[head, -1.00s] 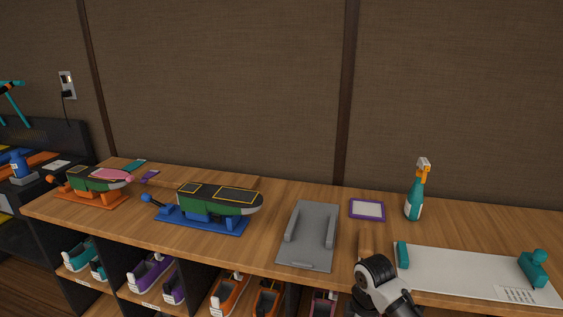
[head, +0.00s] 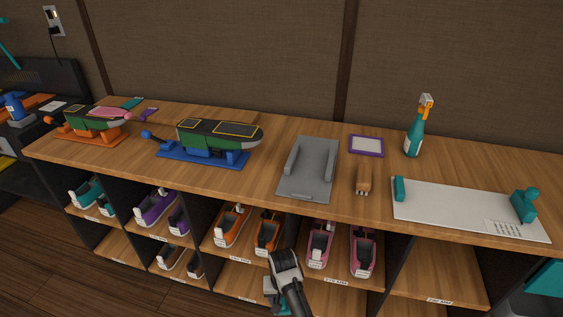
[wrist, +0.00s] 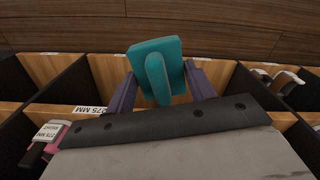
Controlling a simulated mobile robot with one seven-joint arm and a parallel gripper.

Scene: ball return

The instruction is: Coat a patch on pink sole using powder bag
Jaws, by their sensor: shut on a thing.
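A pink, sole-like flat piece (head: 110,113) lies on the green and dark shoe form on the orange stand, at the far left of the bench in the head view. My gripper (wrist: 160,84) is shut on a teal block with a raised handle (wrist: 156,62), between its two purple fingers. In the head view my gripper is low, in front of the shelf compartments and below the bench top, with a bit of teal (head: 281,308) under it. I cannot tell whether the teal block is the powder bag. No other bag shows clearly.
On the bench (head: 280,133) stand a blue stand with a shoe form (head: 210,140), a grey tray (head: 309,184), a purple-framed pad (head: 366,145), a brown brush-like piece (head: 364,178), a teal bottle (head: 414,138) and a white board (head: 455,211). Shoes fill several compartments below.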

